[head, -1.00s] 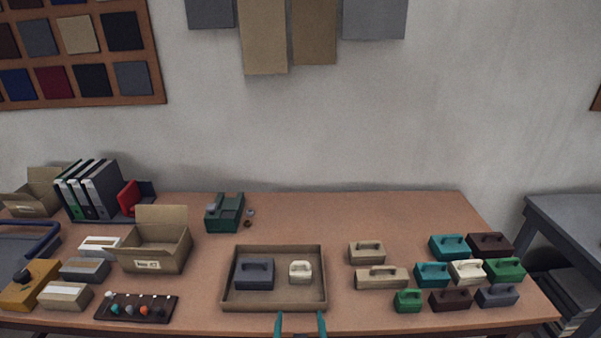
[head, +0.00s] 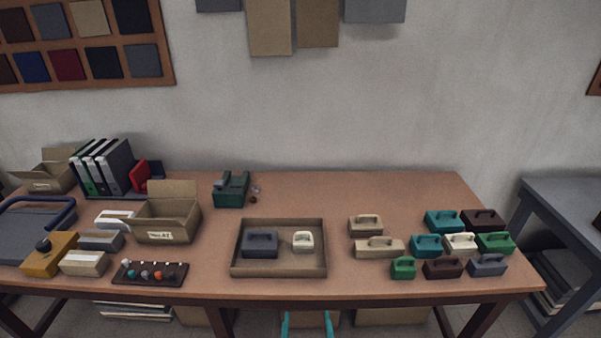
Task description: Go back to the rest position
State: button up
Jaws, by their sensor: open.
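My gripper (head: 307,322) shows at the bottom edge of the head view, two teal fingers apart with nothing between them. It is in front of the table's front edge, below the shallow tray (head: 279,271) in the picture. The tray holds a dark grey handled block (head: 260,245) on its left and a small cream handled block (head: 303,242) on its right. The rest of my arm is out of view.
On the wooden table (head: 350,190), several handled blocks in teal, brown, green, cream and grey stand at the right. An open cardboard box (head: 167,222), binders (head: 105,168) and a dark knob rack (head: 150,273) are at the left. A grey side table (head: 565,205) stands at the right.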

jog(key=s+f+t, duration=0.1)
jog(key=s+f, duration=0.2)
jog(key=s, duration=2.2)
jog(key=a+r+v, duration=0.1)
jog(key=v, duration=0.8)
jog(key=shift+w+a+r+t, duration=0.15)
jog(key=shift+w+a+t, duration=0.05)
jog(key=shift+a+t, duration=0.1)
jog(key=shift+s, duration=0.1)
jog(key=shift+a, duration=0.1)
